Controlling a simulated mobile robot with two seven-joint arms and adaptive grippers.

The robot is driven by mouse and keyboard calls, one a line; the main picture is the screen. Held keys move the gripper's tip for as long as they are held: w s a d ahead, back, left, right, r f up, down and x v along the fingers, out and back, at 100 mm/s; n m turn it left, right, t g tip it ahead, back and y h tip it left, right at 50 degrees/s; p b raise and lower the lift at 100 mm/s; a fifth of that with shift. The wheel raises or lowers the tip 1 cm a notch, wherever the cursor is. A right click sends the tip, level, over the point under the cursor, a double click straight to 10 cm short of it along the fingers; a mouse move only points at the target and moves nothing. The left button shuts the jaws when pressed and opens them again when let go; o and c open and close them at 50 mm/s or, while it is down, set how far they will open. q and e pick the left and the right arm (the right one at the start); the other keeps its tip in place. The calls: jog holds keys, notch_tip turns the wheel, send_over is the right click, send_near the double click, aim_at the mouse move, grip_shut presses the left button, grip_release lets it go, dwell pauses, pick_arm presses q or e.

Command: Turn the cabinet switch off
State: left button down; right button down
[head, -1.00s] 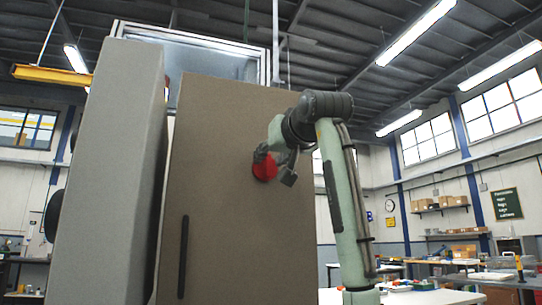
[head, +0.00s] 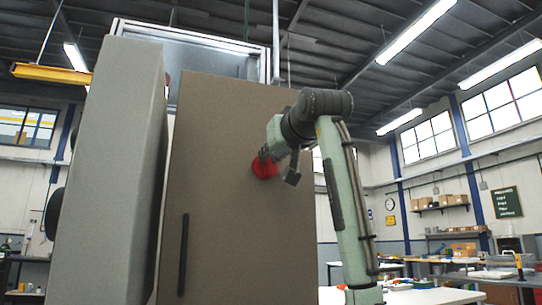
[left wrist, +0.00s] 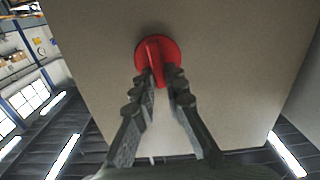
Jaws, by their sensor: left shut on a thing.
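The cabinet switch (head: 264,170) is a red round knob on the brown-grey cabinet door (head: 225,215), in its upper right part. In the left wrist view the switch (left wrist: 143,50) has a raised red bar across its disc. The bar stands nearly upright in that picture, slightly tilted. My left gripper (head: 267,156) is at the knob. In the left wrist view its fingers (left wrist: 161,76) are shut on the bar, one on each side. The fingers hide part of the bar and disc. My right gripper is not in view.
A tall grey panel (head: 110,180) stands at the left of the door. A long dark handle (head: 183,255) is on the door's lower left. A white table (head: 430,297) is at lower right, with shelves and benches behind. The room right of my arm is open.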

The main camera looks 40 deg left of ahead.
pick_arm(q)
jog(key=shift+s+a+f+n, duration=0.1)
jog(key=shift+s+f+n, duration=0.15)
jog(key=shift+n, duration=2.55)
jog(key=shift+s+a+f+n, duration=0.1)
jog(key=shift+s+f+n, duration=0.1)
jog(key=shift+n, duration=2.6)
jog(key=shift+s+a+f+n, duration=0.15)
jog(key=shift+f+n, duration=0.1)
jog(key=shift+n, duration=2.55)
jog(key=c, duration=1.6)
grip_release()
jog(key=shift+o, duration=0.2)
jog(key=shift+d, duration=0.1)
jog(key=v, duration=1.2)
